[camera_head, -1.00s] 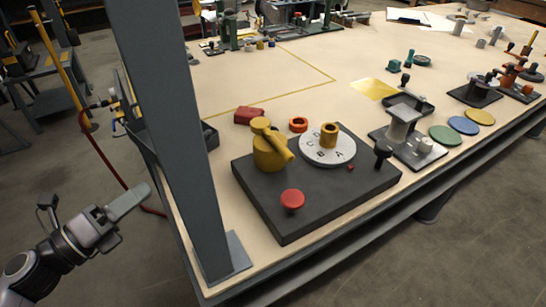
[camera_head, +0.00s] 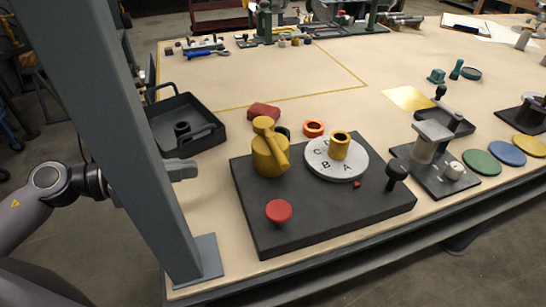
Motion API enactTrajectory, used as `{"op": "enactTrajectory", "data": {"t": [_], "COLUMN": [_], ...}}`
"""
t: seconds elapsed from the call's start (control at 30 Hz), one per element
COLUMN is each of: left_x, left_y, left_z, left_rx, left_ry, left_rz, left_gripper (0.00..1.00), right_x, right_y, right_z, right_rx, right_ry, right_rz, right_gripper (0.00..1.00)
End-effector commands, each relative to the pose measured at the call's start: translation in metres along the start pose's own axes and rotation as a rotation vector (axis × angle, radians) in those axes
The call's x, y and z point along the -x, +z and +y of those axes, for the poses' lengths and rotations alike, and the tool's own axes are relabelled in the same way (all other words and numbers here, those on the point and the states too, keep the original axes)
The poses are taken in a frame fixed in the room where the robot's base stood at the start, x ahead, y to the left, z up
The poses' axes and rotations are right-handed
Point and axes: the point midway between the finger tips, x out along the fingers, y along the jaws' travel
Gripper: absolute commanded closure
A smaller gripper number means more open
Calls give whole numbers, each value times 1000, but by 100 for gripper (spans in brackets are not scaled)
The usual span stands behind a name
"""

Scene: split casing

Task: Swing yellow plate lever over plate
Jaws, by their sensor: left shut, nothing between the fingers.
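The yellow lever (camera_head: 270,150) stands on a yellow post at the back left of a dark base block (camera_head: 320,215). Its arm points toward the front right and ends short of the plate. A yellow ring-shaped piece (camera_head: 340,147) stands upright on the plate. My left gripper (camera_head: 184,170) is shut and empty, left of the block and apart from the lever; the grey post hides part of its arm. My right gripper is not in view.
A black tray (camera_head: 190,128) lies behind my left gripper. A red knob (camera_head: 278,211) and a black knob (camera_head: 396,174) rise from the block. A red piece (camera_head: 263,111) and an orange ring (camera_head: 313,128) lie behind it.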

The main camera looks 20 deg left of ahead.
Motion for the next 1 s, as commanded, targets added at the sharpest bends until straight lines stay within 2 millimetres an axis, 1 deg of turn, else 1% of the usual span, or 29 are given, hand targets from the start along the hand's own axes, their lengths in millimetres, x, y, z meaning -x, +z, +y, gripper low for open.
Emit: {"op": "enactTrajectory", "data": {"t": [0.43, 0.57, 0.77, 1.0], "left_x": [0, -3, -18, -46], "left_y": [0, 1, 2, 3], "left_z": [0, 0, 0, 0], "left_rx": [-15, -15, -15, -14], "left_ry": [-3, -3, -3, -3], "left_rz": [6, 5, 4, 2], "left_gripper": [100, 100, 100, 100], "right_x": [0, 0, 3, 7], "right_y": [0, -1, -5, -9], "right_z": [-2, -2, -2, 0], "right_rx": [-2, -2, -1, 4], "right_ry": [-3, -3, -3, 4], "right_rz": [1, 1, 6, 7], "right_gripper": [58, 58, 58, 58]}}
